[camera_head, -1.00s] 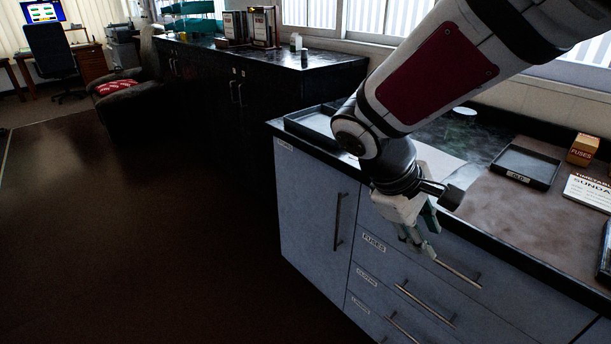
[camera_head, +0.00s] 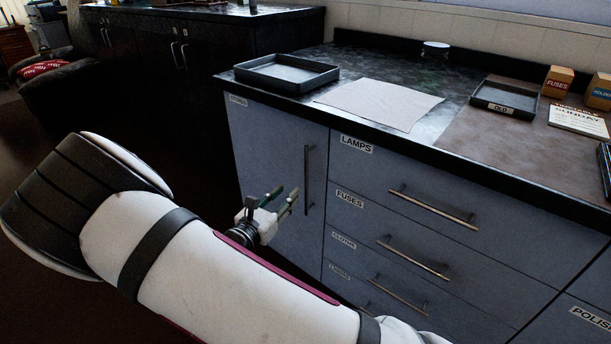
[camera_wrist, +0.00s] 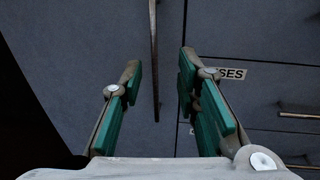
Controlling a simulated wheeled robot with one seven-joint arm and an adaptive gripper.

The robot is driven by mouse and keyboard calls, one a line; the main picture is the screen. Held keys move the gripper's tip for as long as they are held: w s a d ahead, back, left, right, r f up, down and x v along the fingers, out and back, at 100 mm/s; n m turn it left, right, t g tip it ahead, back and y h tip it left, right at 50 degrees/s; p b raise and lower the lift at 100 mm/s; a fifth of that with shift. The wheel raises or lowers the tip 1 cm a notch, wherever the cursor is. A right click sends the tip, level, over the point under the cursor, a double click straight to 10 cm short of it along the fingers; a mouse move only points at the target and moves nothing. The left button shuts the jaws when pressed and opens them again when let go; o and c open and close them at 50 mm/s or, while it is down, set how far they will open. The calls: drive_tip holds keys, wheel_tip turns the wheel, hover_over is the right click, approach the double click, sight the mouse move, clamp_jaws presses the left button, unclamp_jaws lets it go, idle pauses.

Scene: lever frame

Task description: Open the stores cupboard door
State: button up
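The cupboard door (camera_head: 270,155) is a blue-grey panel at the left end of the counter unit, with a small label, too small to read surely, at its top left. It is shut. Its vertical metal bar handle (camera_head: 308,180) is near its right edge. My gripper (camera_head: 286,196) is open and empty, in front of the door and left of the handle in the head view. In the wrist view, the handle (camera_wrist: 154,60) runs down between the two spread green-padded fingers (camera_wrist: 158,78). They do not appear to touch it; the exact depth gap is hard to tell.
Drawers labelled LAMPS (camera_head: 357,145) and FUSES (camera_head: 350,198), with horizontal handles, adjoin the door on the right. The counter carries a black tray (camera_head: 285,84), a pale sheet (camera_head: 380,103), another tray (camera_head: 503,118) and boxes. Dark floor lies left of the unit.

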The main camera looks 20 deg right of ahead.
sight(306, 171)
drive_tip(key=b+x, duration=0.3)
drive_tip(key=x, duration=1)
drive_tip(key=shift+w+f, duration=0.2)
drive_tip(key=shift+w, duration=0.35)
drive_tip(key=shift+a, duration=0.1)
clamp_jaws()
